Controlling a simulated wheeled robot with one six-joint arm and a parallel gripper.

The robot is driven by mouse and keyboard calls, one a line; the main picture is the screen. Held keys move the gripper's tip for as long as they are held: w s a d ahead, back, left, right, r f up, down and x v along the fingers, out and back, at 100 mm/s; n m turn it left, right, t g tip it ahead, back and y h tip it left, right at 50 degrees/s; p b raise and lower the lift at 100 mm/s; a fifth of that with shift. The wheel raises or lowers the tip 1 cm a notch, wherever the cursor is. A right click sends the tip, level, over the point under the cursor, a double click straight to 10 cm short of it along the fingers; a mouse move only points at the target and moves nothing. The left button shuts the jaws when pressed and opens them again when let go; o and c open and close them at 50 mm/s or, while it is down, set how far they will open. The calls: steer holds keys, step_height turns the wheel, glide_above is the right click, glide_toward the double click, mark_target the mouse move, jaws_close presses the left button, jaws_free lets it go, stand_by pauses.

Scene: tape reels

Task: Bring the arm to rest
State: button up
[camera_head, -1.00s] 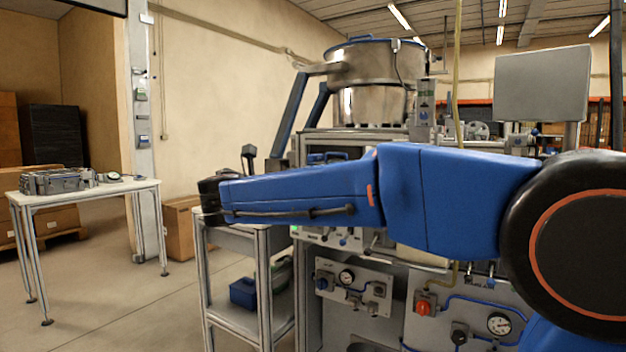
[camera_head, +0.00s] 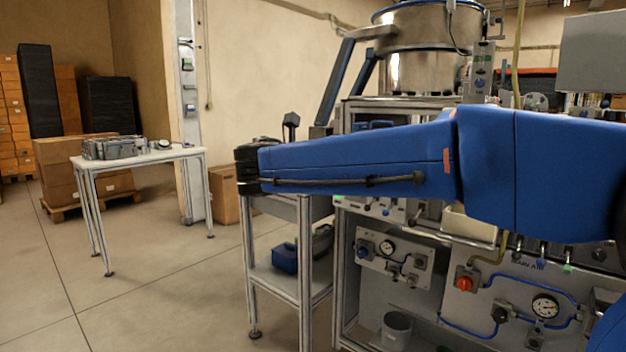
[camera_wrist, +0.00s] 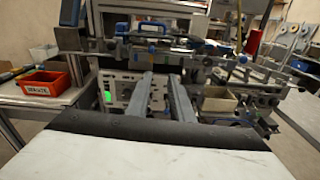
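My blue arm (camera_head: 360,155) stretches across the head view from the right edge to a black wrist end (camera_head: 250,168) left of the middle. The fingers cannot be made out in the head view. In the wrist view my gripper (camera_wrist: 161,77) shows two grey fingers standing apart with a gap between them. Nothing is held between them. Behind them is the front of the work station, with a green-lit panel (camera_wrist: 108,98).
A metal work station (camera_head: 400,258) with gauges and a steel bowl (camera_head: 425,55) stands behind my arm. A side cart (camera_head: 302,262) stands below the wrist. A red bin (camera_wrist: 46,82) shows in the wrist view.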

steer(key=s+d+f+m+g+y, duration=0.55)
steer(key=s+d+f+m, duration=0.45)
steer(key=s+d+f, duration=0.65)
steer(key=s+a+f+m+g+y, duration=0.1)
steer(key=s+f+m+y, duration=0.6)
steer(key=s+f+m, duration=0.9)
step_height(320, 180, down, 2)
steer(key=shift+s+a+f+g, duration=0.1)
steer(key=shift+s+a+g, duration=0.2)
steer(key=shift+s, duration=0.35)
stand_by(0.9)
